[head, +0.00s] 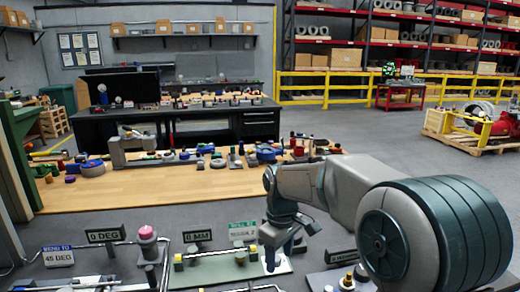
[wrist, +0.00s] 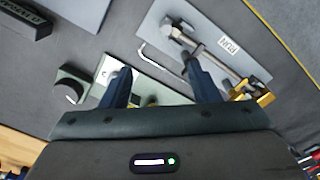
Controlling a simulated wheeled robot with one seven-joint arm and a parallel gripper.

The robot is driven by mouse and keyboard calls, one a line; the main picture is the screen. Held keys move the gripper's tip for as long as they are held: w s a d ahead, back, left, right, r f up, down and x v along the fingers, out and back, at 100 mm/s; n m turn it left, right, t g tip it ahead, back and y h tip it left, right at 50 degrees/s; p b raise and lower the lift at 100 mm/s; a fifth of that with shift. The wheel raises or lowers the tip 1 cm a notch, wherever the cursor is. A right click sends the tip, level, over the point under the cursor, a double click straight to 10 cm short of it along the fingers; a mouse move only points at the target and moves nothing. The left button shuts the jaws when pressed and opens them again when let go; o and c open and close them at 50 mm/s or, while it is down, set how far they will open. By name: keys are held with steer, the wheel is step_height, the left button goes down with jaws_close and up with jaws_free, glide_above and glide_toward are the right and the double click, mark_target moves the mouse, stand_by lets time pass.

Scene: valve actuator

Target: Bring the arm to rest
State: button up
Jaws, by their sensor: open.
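My arm reaches in from the right of the head view, bent, with my gripper (head: 279,254) pointing down over the grey bench of fixtures. In the wrist view my gripper (wrist: 157,76) has its two dark blue fingers spread apart, with nothing held between them. Below the fingers is a pale green plate (wrist: 150,82), which also shows in the head view (head: 215,272). A grey plate (wrist: 225,40) with a metal rod fixture and a small label lies beyond the right finger. Whether the fingertips touch anything cannot be told.
Near my gripper stand small signs, such as the 0 DEG sign (head: 105,234) and a green-topped sign (head: 243,230), and a pink-topped knob (head: 147,233). A wooden bench (head: 200,190) with many small parts lies behind. A black block (wrist: 20,18) shows in the wrist view.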

steer(key=s+d+m+t, duration=0.1)
steer(key=s+d+m, duration=0.4)
steer(key=s, duration=0.5)
steer(key=s+d+m+t, duration=0.2)
steer(key=s+d+m, duration=0.3)
steer(key=s, duration=0.6)
steer(key=shift+s, duration=0.3)
